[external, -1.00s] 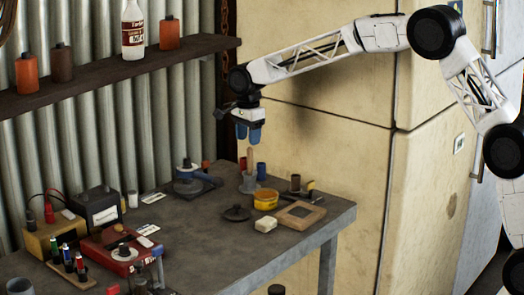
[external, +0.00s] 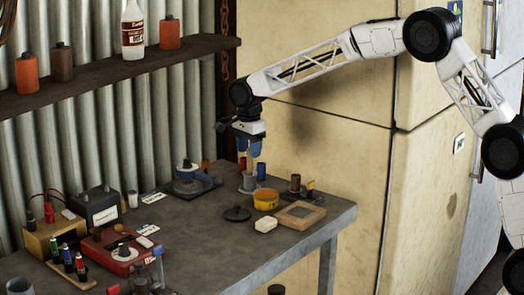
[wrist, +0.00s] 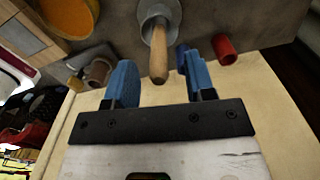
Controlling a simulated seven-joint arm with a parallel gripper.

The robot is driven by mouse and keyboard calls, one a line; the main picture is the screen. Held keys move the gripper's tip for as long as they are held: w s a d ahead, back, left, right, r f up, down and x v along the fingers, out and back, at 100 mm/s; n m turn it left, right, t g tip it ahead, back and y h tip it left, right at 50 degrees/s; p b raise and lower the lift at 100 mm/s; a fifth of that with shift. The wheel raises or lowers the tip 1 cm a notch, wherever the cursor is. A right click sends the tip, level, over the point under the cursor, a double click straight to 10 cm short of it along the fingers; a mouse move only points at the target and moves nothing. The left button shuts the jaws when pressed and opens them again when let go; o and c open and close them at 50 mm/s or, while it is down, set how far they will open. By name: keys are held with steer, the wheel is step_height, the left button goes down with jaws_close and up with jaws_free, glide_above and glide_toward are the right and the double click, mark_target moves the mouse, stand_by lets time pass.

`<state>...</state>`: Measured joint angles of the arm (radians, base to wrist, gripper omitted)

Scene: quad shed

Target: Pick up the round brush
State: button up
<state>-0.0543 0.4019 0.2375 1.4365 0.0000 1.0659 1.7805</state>
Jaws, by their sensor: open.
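A wooden handle (external: 253,164), which looks like that of the round brush, stands upright out of a small grey metal cup (external: 248,182) near the back of the bench. In the wrist view the handle's top lies between the two fingers of my gripper (wrist: 160,72), with gaps on both sides.
A blue cylinder (external: 261,172) and a red one (wrist: 225,48) stand close to the cup. The fridge (external: 320,150) is behind.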

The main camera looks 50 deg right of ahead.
mark_target(250, 175)
steer(key=shift+f, duration=1.9)
jaws_close()
steer(key=shift+r, duration=5)
